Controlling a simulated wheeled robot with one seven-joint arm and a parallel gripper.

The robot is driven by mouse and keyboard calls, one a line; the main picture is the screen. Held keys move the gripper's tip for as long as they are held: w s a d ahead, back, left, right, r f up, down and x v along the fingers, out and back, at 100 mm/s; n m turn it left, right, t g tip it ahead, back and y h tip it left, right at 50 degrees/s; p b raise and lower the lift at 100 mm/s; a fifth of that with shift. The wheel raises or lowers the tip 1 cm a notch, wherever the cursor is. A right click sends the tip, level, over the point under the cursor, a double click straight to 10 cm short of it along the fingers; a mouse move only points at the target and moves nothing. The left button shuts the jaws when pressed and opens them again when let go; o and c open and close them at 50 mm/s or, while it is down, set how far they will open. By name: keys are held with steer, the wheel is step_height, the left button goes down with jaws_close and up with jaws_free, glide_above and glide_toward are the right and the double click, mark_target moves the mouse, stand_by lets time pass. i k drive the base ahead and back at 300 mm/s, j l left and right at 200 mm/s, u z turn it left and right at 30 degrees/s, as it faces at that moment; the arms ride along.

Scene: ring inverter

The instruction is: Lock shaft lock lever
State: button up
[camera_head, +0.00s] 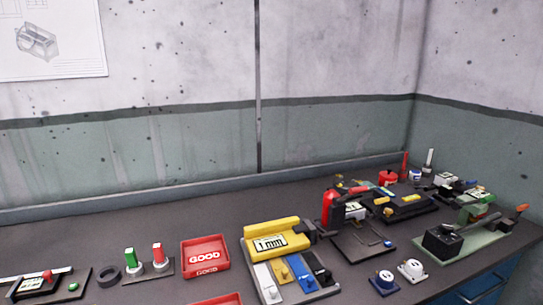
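I cannot tell for certain which part is the shaft lock lever. Several machines with handles are on the dark workbench (120,225). A dark machine (362,241) with a red cylinder (329,208) stands right of centre on a black base. At bottom left, a device (38,286) with a display has a red knob (47,275). Lever positions are too small to read. My gripper is not in view.
A yellow unit (272,240) marked 1 mm stands at centre. Blue and white round pieces (384,281) lie near the front edge. The back left of the bench is clear.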

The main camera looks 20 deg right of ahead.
mark_target(519, 209)
steer(key=i+z, duration=0.25)
steer(key=z, duration=0.2)
steer(key=i+z, duration=0.25)
steer(key=z, duration=0.2)
steer(key=i+j+z, duration=0.2)
steer(key=z, duration=0.25)
